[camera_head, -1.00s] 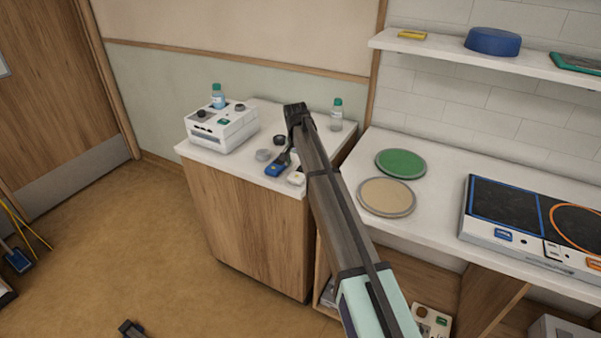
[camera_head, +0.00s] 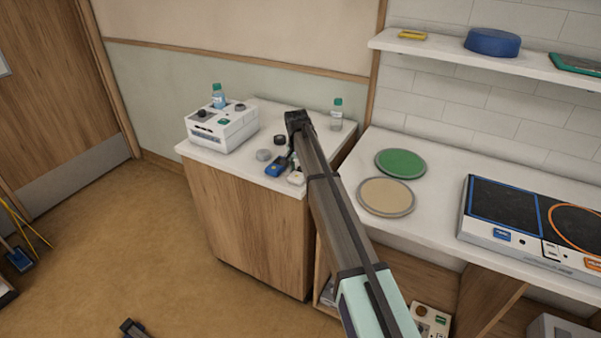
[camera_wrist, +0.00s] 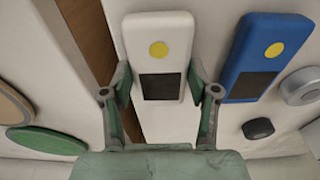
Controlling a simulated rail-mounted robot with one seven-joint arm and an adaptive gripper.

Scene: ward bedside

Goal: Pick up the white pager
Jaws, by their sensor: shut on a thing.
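The white pager (camera_wrist: 158,55), with a yellow round button and a dark screen, lies between the two fingers of my gripper (camera_wrist: 158,84) in the wrist view. The fingers are shut on its two long sides. In the head view the white pager (camera_head: 296,179) is small at the front right of the bedside cabinet top, with my gripper (camera_head: 293,164) at it. I see no clear gap under it. A blue pager of the same form (camera_wrist: 264,50) lies close on its right in the wrist view, beside my right finger.
A grey round piece (camera_head: 263,155) and a black one (camera_head: 280,140) are near the pagers. A white machine (camera_head: 222,128) and a bottle (camera_head: 337,114) stand further back on the cabinet top (camera_head: 250,172). Green (camera_head: 400,162) and tan (camera_head: 386,196) discs lie on the right counter.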

